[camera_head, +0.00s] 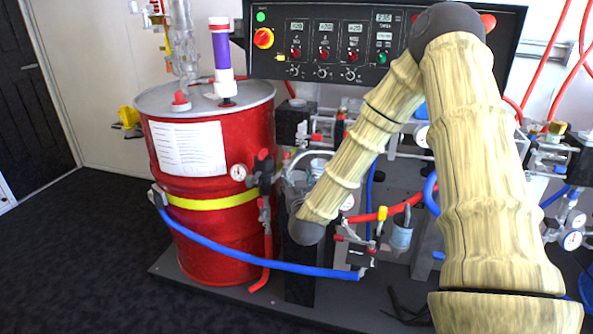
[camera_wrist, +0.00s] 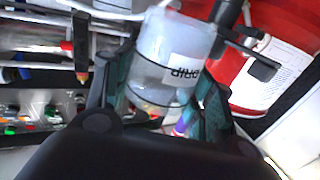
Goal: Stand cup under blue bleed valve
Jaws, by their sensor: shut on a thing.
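A translucent cup (camera_wrist: 168,65) with a white label with black letters is in the wrist view. My gripper (camera_wrist: 165,98) is shut on it, with a dark green finger on each side. The lettering appears upside down in that view. A black valve handle (camera_wrist: 250,55) lies close to the cup on the right; I cannot tell whether they touch. In the head view my wrist end is low, just right of the red drum, and my gripper cannot be made out there. I cannot pick out the blue bleed valve with certainty.
The red drum (camera_head: 210,240) stands at left with a black and red valve (camera_head: 264,175) on its side. A blue hose (camera_head: 250,260) crosses low in front. A control panel (camera_head: 350,45) is behind. A small labelled container (camera_head: 401,237) hangs among pipes and gauges.

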